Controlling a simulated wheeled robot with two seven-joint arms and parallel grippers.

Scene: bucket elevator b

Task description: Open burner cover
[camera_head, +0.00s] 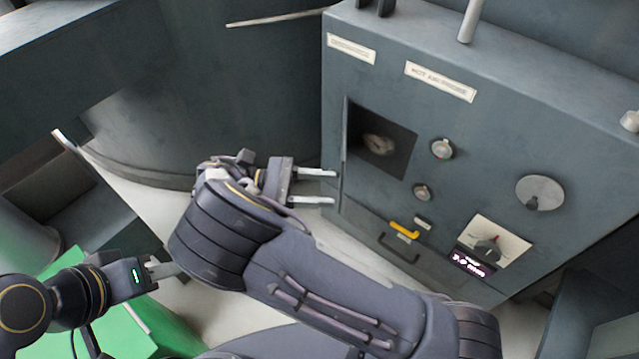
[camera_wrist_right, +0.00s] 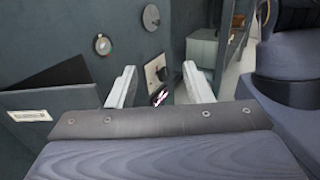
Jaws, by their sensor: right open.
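The burner cover is a flat grey panel (camera_wrist_right: 52,112) with a small white label, at the left of the right wrist view. It stands swung out from the cabinet, with a dark square opening (camera_head: 380,142) behind it. In the head view the cover shows nearly edge-on (camera_head: 345,150) at the opening's left side. My right gripper (camera_head: 333,187) is open and empty just left of the cover's lower part. In the wrist view its left finger is beside the cover's edge; I cannot tell whether they touch. My left gripper (camera_head: 163,270) is low at the left, its jaw state unclear.
The grey cabinet (camera_head: 480,130) carries knobs, a round dial (camera_head: 540,192), a display (camera_head: 473,262) and a yellow handle (camera_head: 404,229). A big round vessel (camera_head: 220,110) stands behind my right gripper. A green block (camera_head: 120,325) is near my left gripper.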

